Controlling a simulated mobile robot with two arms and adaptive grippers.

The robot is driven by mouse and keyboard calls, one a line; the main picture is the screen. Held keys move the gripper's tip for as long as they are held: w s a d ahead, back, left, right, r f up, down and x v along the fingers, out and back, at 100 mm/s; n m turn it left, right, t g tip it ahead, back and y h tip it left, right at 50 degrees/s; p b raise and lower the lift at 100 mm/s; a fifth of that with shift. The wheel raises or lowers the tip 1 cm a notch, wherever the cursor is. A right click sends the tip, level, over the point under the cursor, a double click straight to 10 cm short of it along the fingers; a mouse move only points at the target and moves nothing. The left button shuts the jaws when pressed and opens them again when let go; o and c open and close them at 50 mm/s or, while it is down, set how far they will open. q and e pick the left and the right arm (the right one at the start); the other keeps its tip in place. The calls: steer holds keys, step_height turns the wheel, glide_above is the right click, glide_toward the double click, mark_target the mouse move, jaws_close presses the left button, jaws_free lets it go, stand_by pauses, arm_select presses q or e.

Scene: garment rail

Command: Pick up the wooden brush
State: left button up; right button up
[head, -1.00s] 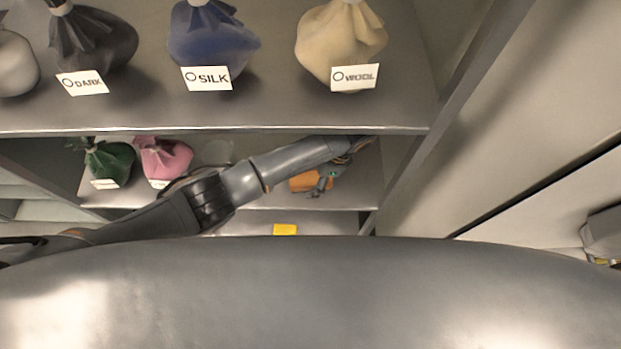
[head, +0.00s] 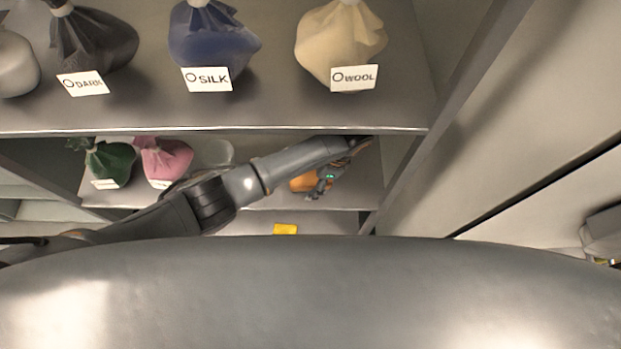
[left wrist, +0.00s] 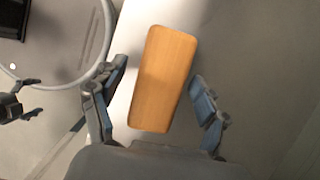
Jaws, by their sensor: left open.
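The wooden brush (left wrist: 163,80) shows in the left wrist view as an orange-brown block with rounded corners, slightly tilted, on a shelf. In the head view the brush (head: 302,181) is partly hidden behind my left gripper (head: 322,184) on the lower shelf. In the left wrist view my left gripper (left wrist: 160,98) is open. One finger is on each side of the brush's near half, with a gap visible on the right. I cannot tell how far above the brush the fingers are.
Green (head: 108,160) and pink (head: 166,160) bags stand left on the same shelf. The upper shelf (head: 270,115) with labelled bags overhangs. A shelf upright (head: 400,178) is at right. A yellow block (head: 285,229) lies below.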

mark_target(311, 177)
arm_select(q)
steer(key=c, duration=1.3)
steer(key=shift+r, duration=0.1)
steer(key=shift+r, duration=0.15)
step_height(311, 177, up, 4)
steer(key=shift+f, duration=0.2)
steer(key=s+p, duration=0.3)
steer(key=s, duration=1.5)
